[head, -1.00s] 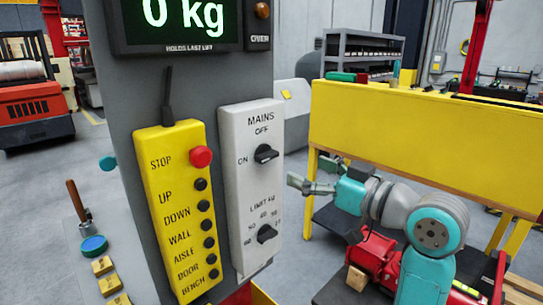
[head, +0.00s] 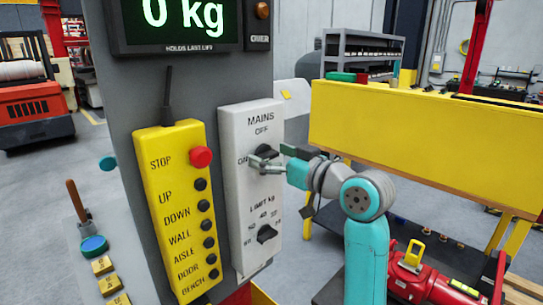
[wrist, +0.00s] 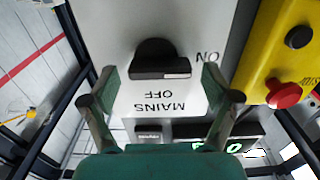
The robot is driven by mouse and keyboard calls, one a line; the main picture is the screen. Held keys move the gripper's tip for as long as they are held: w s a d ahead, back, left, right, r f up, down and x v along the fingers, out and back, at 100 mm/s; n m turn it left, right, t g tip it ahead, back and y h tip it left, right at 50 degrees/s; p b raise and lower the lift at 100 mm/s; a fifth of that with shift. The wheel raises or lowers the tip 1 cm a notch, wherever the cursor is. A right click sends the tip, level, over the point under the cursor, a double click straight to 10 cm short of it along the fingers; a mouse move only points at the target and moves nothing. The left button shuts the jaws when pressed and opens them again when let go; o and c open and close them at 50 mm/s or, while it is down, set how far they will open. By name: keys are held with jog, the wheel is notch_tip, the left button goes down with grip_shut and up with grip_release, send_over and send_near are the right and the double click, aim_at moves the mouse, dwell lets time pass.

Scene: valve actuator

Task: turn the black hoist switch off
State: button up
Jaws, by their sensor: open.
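The black MAINS switch (head: 266,150) sits on the white control box, OFF printed above it and ON at its left. My gripper (head: 262,163) is at the switch in the head view and partly covers it. In the wrist view, which is upside down, the black switch (wrist: 160,60) shows with its bar lying crosswise and a pale mark at the end towards ON. My open gripper (wrist: 158,82) has one finger on each side of the switch, with gaps between. I cannot tell whether either finger touches the box face.
A yellow pendant (head: 178,210) with a red STOP button (head: 201,157) hangs left of the white box (head: 240,225). A second black LIMIT knob (head: 266,233) is below the switch. A weight display (head: 180,20) is above. A yellow bench panel (head: 420,140) stands behind my arm.

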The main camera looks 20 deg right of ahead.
jog(key=c, duration=1.1)
jog(key=shift+c, duration=0.2)
jog(key=m, duration=0.3)
jog(key=shift+d+m, duration=0.1)
jog(key=shift+m, duration=0.3)
jog(key=m, duration=0.4)
jog(key=shift+w+d+m, duration=0.1)
jog(key=shift+d+m, duration=0.05)
jog(key=shift+m, duration=0.15)
jog(key=m, duration=0.4)
jog(key=shift+d+m, duration=0.1)
jog(key=shift+m, duration=0.2)
jog(key=shift+w+d+f+m, duration=0.1)
jog(key=shift+m, duration=2)
